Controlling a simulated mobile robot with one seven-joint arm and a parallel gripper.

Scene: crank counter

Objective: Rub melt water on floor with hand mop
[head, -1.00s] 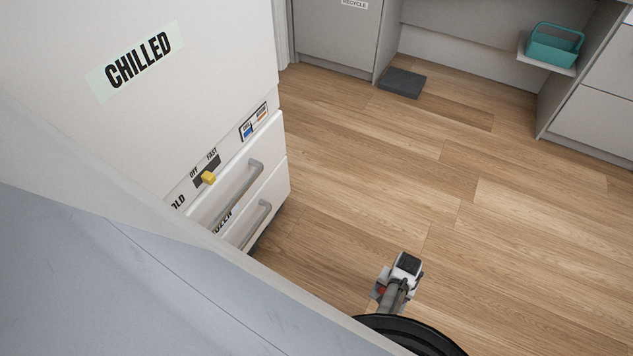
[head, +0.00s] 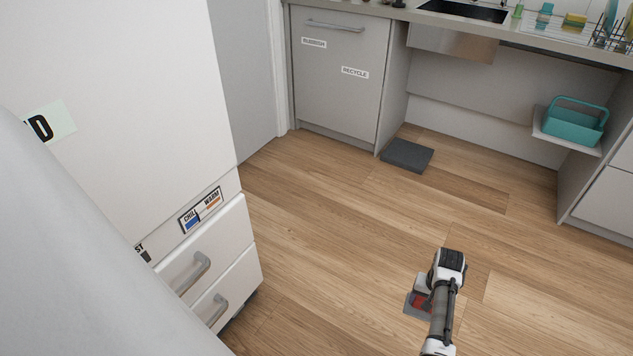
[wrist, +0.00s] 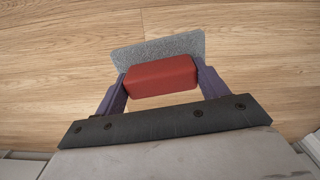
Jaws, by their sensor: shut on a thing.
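The hand mop has a red block handle (wrist: 160,77) and a grey pad (wrist: 150,52) in the wrist view. My gripper (wrist: 157,84) is shut on the red handle, with one finger at each end. The grey pad shows beyond the handle, over the wood floor. I cannot tell whether the pad touches the floor. In the head view the hand mop (head: 419,300) shows small and partly hidden below my gripper (head: 428,292). I can make out no melt water on the floor (head: 350,215).
A white fridge (head: 130,100) with freezer drawers (head: 215,270) stands at the left. A dark grey slab (head: 407,155) lies on the floor by the rubbish and recycle cabinet (head: 335,85). A teal caddy (head: 573,122) sits on a low shelf at right. The middle floor is clear.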

